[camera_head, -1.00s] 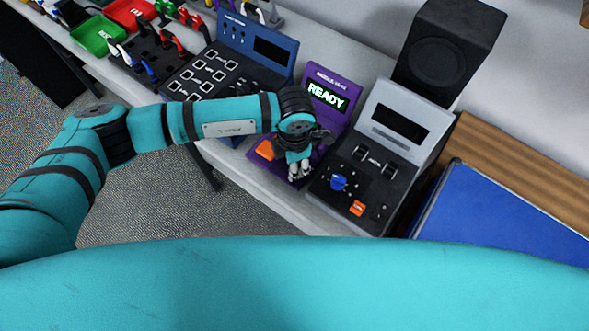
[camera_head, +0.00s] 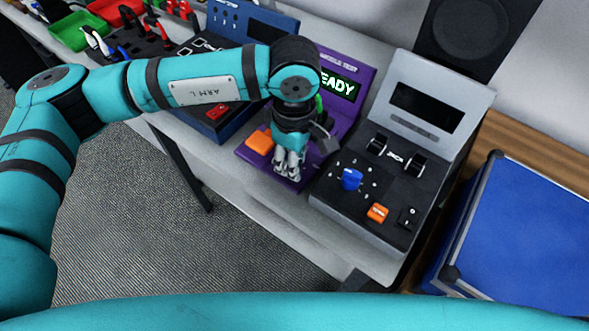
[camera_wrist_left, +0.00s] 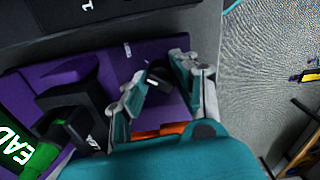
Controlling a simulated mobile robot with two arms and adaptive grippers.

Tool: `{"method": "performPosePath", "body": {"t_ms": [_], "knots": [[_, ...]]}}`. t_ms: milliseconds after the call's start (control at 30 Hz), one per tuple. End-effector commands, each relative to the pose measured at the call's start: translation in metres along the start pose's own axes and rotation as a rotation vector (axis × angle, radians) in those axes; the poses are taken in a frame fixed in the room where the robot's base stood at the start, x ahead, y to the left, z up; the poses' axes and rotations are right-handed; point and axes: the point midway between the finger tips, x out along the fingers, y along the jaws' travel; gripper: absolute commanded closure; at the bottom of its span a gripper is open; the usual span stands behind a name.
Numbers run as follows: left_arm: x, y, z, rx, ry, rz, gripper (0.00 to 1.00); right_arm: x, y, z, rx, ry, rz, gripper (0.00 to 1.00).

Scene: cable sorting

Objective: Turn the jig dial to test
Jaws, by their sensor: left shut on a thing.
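The purple jig (camera_head: 258,157) has a lit screen (camera_head: 339,86), partly hidden by my arm, on which "EADY" can be read. It also shows in the left wrist view (camera_wrist_left: 112,62). My left gripper (camera_head: 288,166) points down over the jig's front part, right of an orange button (camera_head: 259,142). In the left wrist view, its fingers (camera_wrist_left: 160,82) stand on either side of a small dark dial (camera_wrist_left: 158,75) and are shut on it. The head view hides the dial behind the gripper. The dial's setting cannot be read. My right gripper is not in view.
A black and grey tester (camera_head: 340,202) with a blue knob (camera_head: 351,179) stands close on the right. A blue panel device (camera_head: 226,28) is on the left. A blue case (camera_head: 530,230) lies at the far right and a speaker (camera_head: 470,35) stands behind.

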Motion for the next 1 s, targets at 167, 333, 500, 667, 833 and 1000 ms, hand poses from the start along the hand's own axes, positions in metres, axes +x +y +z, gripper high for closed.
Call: {"method": "performPosePath", "body": {"t_ms": [167,333,500,667,833,1000], "knots": [[0.003,0.0,0.0,0.082,0.0,0.001,1.0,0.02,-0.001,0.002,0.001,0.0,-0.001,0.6],[0.002,0.0,0.0,0.128,-0.001,-0.002,1.0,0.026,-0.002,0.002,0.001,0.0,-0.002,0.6],[0.0,0.0,0.0,0.145,0.0,-0.002,1.0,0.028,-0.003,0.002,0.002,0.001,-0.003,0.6],[0.0,0.0,0.0,0.148,0.0,-0.002,1.0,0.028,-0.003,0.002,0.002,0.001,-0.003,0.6],[0.0,0.0,0.0,0.147,0.0,-0.002,1.0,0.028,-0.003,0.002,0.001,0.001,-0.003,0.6],[0.0,0.0,0.0,0.146,0.0,-0.001,0.62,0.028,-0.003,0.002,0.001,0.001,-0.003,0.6]]}}
